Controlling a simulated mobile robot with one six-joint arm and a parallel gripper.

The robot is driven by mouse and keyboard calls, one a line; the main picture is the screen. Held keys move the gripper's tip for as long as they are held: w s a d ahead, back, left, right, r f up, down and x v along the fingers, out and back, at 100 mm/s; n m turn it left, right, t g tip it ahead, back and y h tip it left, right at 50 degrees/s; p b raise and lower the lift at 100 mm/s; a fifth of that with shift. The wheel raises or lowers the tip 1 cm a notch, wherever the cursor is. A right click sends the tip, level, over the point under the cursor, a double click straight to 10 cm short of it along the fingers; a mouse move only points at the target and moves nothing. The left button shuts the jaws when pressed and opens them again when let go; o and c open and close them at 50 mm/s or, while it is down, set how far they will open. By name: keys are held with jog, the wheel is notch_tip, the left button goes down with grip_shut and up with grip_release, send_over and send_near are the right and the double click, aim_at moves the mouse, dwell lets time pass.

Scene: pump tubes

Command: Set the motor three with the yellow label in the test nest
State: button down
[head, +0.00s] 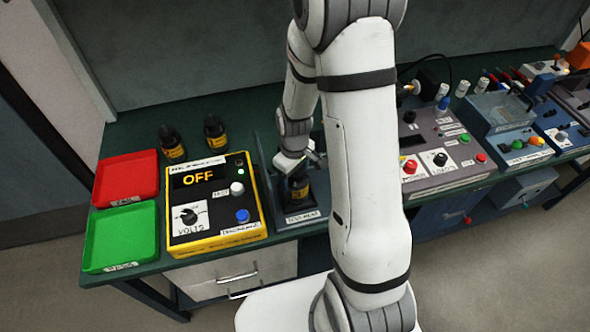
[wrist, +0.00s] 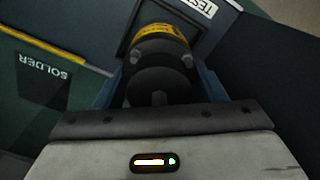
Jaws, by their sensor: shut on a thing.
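A black motor with a yellow label (head: 299,190) is upright at the test nest (head: 302,218), the dark blue-grey holder right of the yellow meter. In the wrist view the motor (wrist: 160,62) shows its dark end cap and yellow band, with part of the nest's label behind it. My gripper (head: 294,163) is above the nest and shut on the motor. Its fingertips are mostly hidden. I cannot tell whether the motor's base rests on the nest floor. Two more dark motors with yellow labels, one on the left (head: 171,143) and one on the right (head: 215,133), stand behind the meter.
The yellow meter (head: 249,232) reads OFF. A red tray (head: 126,179) and a green tray (head: 121,238) lie at the left. A grey control box (head: 440,150) and other bench devices stand to the right. My arm hides the bench between.

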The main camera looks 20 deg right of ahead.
jog(key=shift+w, duration=0.1)
jog(key=shift+f, duration=0.15)
jog(key=shift+c, duration=1.5)
grip_release()
notch_tip(320, 180, up, 12)
jog(key=shift+r+b, duration=0.1)
jog(key=shift+b, duration=0.45)
jog(key=s+r+m+t, duration=0.3)
jog(key=s+r+m, duration=0.3)
jog(key=s+r, duration=0.6)
jog(key=s, duration=0.3)
jog(key=shift+s+d+r+m, duration=0.15)
jog(key=shift+s+d+m, duration=0.1)
jog(key=shift+d+m, duration=0.05)
